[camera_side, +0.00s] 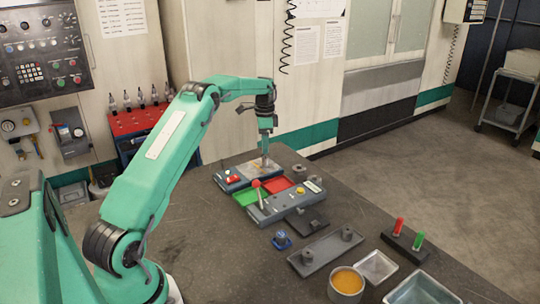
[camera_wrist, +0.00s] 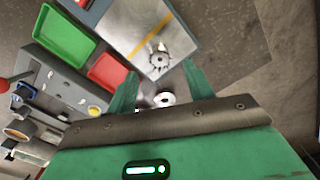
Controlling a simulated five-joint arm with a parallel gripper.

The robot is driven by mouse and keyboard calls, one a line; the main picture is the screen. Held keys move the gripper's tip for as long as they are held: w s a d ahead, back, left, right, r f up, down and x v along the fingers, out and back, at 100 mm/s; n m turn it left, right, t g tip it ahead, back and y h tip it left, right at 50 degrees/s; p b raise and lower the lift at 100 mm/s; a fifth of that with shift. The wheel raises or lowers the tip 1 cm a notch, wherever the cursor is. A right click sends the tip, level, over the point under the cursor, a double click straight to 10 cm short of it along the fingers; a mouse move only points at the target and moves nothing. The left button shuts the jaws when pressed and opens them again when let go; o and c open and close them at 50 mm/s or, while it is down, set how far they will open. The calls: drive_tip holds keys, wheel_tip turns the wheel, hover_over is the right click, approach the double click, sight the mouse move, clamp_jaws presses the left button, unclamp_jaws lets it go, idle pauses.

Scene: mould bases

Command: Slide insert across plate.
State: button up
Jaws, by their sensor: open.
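The plate is a pale grey slab with a yellow line, in the wrist view (camera_wrist: 136,24) and at the far end of the bench in the side view (camera_side: 250,168). A small metallic toothed round piece, seemingly the insert (camera_wrist: 160,60), sits on the plate near its edge, beside the yellow line. My gripper (camera_wrist: 161,70) is open, its two green fingers apart on either side of that piece in the wrist view. In the side view my gripper (camera_side: 265,159) points down over the plate and hides the piece. I cannot tell whether the fingers touch anything.
A green tray (camera_wrist: 64,36) and a red tray (camera_wrist: 107,72) lie beside the plate. A grey control block with a red-knobbed lever (camera_side: 257,184) stands close by. A round grey part (camera_wrist: 166,98) shows between the finger bases.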

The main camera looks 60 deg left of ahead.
sight(264, 157)
drive_tip(key=shift+f, duration=3.05)
clamp_jaws()
drive_tip(key=shift+s, duration=0.25)
drive_tip(key=shift+s, duration=2.75)
unclamp_jaws()
drive_tip(key=shift+r, duration=0.1)
